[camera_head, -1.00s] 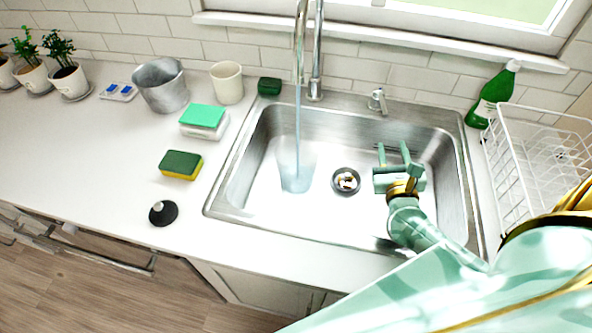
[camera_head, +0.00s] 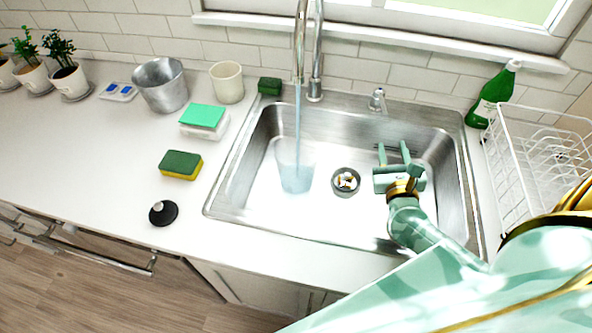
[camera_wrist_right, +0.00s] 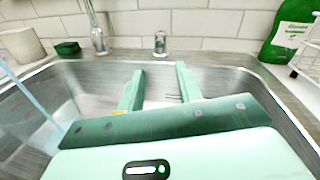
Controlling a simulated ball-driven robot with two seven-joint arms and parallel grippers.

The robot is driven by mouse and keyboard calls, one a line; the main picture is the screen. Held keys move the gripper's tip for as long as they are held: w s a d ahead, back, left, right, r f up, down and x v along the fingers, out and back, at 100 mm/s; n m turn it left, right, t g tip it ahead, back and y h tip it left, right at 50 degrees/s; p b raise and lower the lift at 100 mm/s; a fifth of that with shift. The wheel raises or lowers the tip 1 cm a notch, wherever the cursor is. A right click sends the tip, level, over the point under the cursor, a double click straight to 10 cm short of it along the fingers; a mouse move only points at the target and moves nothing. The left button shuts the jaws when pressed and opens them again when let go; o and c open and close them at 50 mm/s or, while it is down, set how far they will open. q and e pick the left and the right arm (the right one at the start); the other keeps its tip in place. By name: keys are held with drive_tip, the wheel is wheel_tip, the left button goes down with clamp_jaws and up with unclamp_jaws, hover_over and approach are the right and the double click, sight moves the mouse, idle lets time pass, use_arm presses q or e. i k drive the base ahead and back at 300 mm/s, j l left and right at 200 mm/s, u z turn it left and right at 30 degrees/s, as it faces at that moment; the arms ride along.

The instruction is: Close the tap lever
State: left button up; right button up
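The chrome tap (camera_head: 315,55) stands behind the sink, and a thin stream of water runs from its spout. A small chrome lever fitting (camera_head: 377,101) stands on the back rim to the right of the tap; it also shows in the right wrist view (camera_wrist_right: 160,44), beyond the fingertips. My right gripper (camera_head: 394,149) is open and empty over the right part of the sink, in front of the lever and apart from it. In the right wrist view its two fingers (camera_wrist_right: 160,70) are spread and point toward the lever. My left gripper is not in view.
A clear glass (camera_head: 308,158) holding water stands in the sink (camera_head: 240,170) under the stream. A green bottle (camera_head: 492,98) and white dish rack (camera_head: 510,165) stand to the right. A sponge (camera_head: 181,165), cup (camera_head: 227,83) and metal pot (camera_head: 162,86) are on the left counter.

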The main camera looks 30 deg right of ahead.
sight(379, 92)
drive_tip(key=i+j+z, duration=0.1)
drive_tip(key=z, duration=0.7)
